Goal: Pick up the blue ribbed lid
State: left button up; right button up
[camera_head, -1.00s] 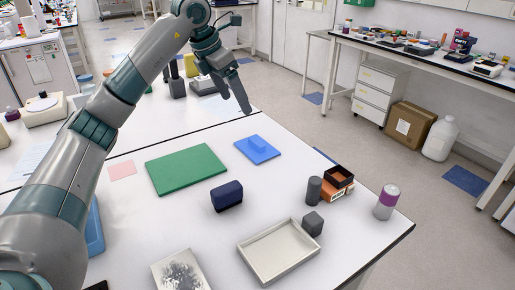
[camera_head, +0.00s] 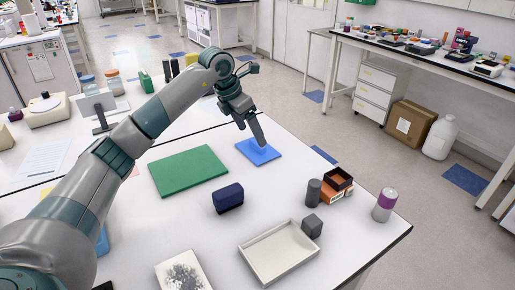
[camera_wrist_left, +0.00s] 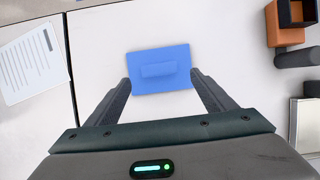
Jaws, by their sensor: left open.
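The blue lid (camera_head: 262,155), a flat bright blue plate with a raised bar-like rib across its middle, lies on the white table beyond the green board. In the left wrist view the lid (camera_wrist_left: 145,84) sits ahead, its rib lying crosswise between the fingertips. My left gripper (camera_head: 262,141) is open and empty above the lid, and its fingers hide part of the rib in the head view. In the left wrist view the fingers (camera_wrist_left: 161,80) spread to either side of the lid's near part. I cannot tell the exact height gap. My right gripper is not in view.
A green board (camera_head: 188,171) lies left of the lid, with a navy block (camera_head: 228,198) nearer. An orange and black box (camera_head: 338,184), a dark cylinder (camera_head: 313,192), a grey cube (camera_head: 312,227), a white tray (camera_head: 262,267) and a purple-banded bottle (camera_head: 384,205) stand to the right.

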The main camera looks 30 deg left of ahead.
aim_at(255, 143)
pick_arm(q)
jog(key=shift+f, duration=0.1)
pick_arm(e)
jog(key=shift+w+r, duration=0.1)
pick_arm(q)
jog(key=shift+w+d+f+p, duration=0.1)
jog(key=shift+w+f+p, duration=0.1)
jog(key=shift+p, duration=0.1)
jog(key=shift+p+x, duration=0.6)
jog(key=shift+x, duration=1.6)
jog(key=shift+w, duration=0.1)
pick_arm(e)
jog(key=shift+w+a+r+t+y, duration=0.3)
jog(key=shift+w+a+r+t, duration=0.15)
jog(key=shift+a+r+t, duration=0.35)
pick_arm(q)
jog(key=shift+c, duration=0.7)
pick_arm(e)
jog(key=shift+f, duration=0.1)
pick_arm(q)
jog(key=c, duration=1)
